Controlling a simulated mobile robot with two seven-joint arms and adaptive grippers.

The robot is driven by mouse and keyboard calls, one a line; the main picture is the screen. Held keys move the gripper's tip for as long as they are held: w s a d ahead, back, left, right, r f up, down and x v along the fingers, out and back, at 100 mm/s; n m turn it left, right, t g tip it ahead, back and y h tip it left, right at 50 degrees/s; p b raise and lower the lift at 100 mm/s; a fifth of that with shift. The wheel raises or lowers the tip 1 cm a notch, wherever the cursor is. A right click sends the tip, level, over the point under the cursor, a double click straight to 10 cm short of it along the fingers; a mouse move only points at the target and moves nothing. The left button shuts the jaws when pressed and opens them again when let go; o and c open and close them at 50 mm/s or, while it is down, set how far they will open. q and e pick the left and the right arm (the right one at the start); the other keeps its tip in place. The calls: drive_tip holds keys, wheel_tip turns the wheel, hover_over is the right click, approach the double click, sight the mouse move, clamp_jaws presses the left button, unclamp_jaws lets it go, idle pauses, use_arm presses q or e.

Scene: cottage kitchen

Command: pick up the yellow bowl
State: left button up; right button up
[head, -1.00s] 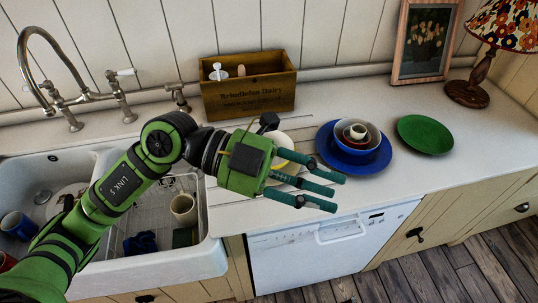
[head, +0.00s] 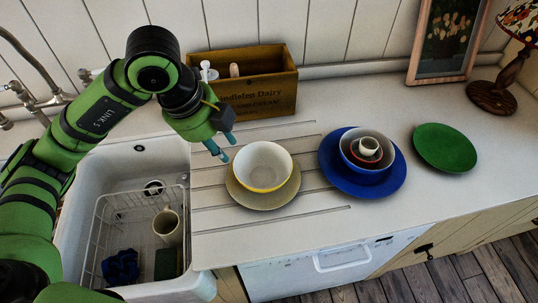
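The yellow bowl (head: 263,167), white inside with yellow showing low on its outer side, sits upright on a tan plate (head: 283,196) on the grooved drainboard. My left gripper (head: 224,148) is just to the upper left of the bowl, its teal fingers pointing down toward the rim. Its fingers are apart with nothing seen between them, and a small gap shows between them and the bowl. My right gripper is out of view.
A blue plate (head: 396,178) with nested bowls and a small cup stands right of the bowl; a green plate (head: 445,147) is farther right. A wooden box (head: 257,96) stands behind. The sink (head: 85,190) with a rack and beige mug (head: 167,226) lies left.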

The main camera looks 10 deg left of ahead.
use_arm(q)
drive_tip(key=b, duration=0.3)
approach(239, 179)
drive_tip(key=x, duration=0.7)
drive_tip(key=shift+d+f, duration=0.1)
drive_tip(key=shift+f, duration=0.3)
drive_tip(key=shift+w+f, duration=0.15)
drive_tip(key=shift+f, duration=0.15)
clamp_jaws()
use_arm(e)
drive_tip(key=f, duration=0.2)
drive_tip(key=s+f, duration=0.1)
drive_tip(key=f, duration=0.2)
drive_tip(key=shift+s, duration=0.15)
